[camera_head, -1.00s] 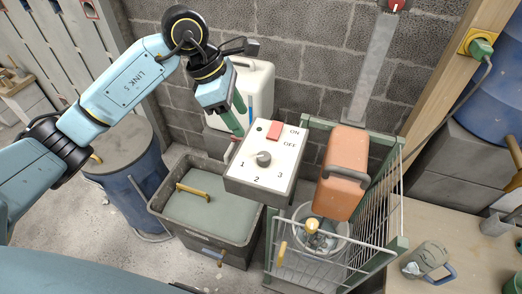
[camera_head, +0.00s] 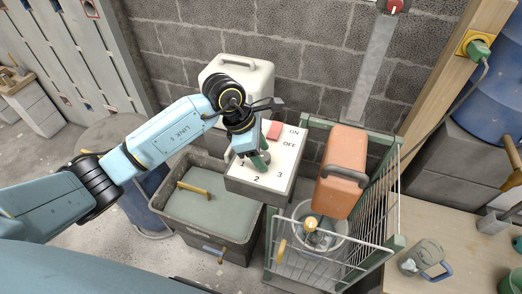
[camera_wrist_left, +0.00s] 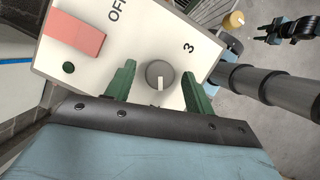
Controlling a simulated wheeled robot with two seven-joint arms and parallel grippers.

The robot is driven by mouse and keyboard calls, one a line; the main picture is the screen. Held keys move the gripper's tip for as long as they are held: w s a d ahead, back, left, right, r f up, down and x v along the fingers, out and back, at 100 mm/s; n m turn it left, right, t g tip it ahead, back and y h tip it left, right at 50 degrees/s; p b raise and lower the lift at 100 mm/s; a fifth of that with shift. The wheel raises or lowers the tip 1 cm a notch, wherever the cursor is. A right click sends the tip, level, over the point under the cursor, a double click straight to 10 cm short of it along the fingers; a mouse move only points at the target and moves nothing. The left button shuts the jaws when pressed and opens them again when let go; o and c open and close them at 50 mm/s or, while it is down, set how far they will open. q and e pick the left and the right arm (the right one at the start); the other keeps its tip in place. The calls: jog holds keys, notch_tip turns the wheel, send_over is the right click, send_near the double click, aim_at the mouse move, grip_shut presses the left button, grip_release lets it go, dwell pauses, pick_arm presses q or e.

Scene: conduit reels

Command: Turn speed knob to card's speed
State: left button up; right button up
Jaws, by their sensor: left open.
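The white control panel (camera_head: 285,160) has a red ON/OFF switch (camera_head: 274,130) and the numbers 1, 2 and 3. The round grey speed knob (camera_wrist_left: 160,75) shows in the left wrist view, its pale pointer mark facing the gripper palm and away from the 3. My left gripper (camera_head: 259,163) is over the panel, pointing down at the knob. Its green fingers are open in the left wrist view (camera_wrist_left: 158,84), one on each side of the knob with gaps; I cannot tell their height against it. I cannot make out a speed card.
A wire cart (camera_head: 372,240) with an orange canister (camera_head: 342,172) stands right of the panel. A grey bin (camera_head: 205,235) stands left, and a white canister (camera_head: 236,84) behind. A dark jointed part at the wrist view's upper right may be my right arm's end.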

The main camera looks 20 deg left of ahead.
pick_arm(q)
jog(key=c, duration=1)
jog(key=shift+n, duration=0.5)
jog(key=n+t, duration=0.1)
jog(key=n, duration=0.1)
jog(key=n+t+y, duration=0.1)
jog(key=n, duration=0.1)
jog(key=shift+s+n+b, duration=0.15)
jog(key=shift+n+b, duration=0.2)
jog(key=shift+n, duration=0.05)
jog(key=n+y, duration=0.1)
jog(key=n, duration=0.2)
jog(key=n+t+y+b, duration=0.1)
jog(key=n, duration=0.2)
jog(key=shift+d, duration=0.2)
jog(key=o, duration=1)
jog(key=shift+s, duration=0.1)
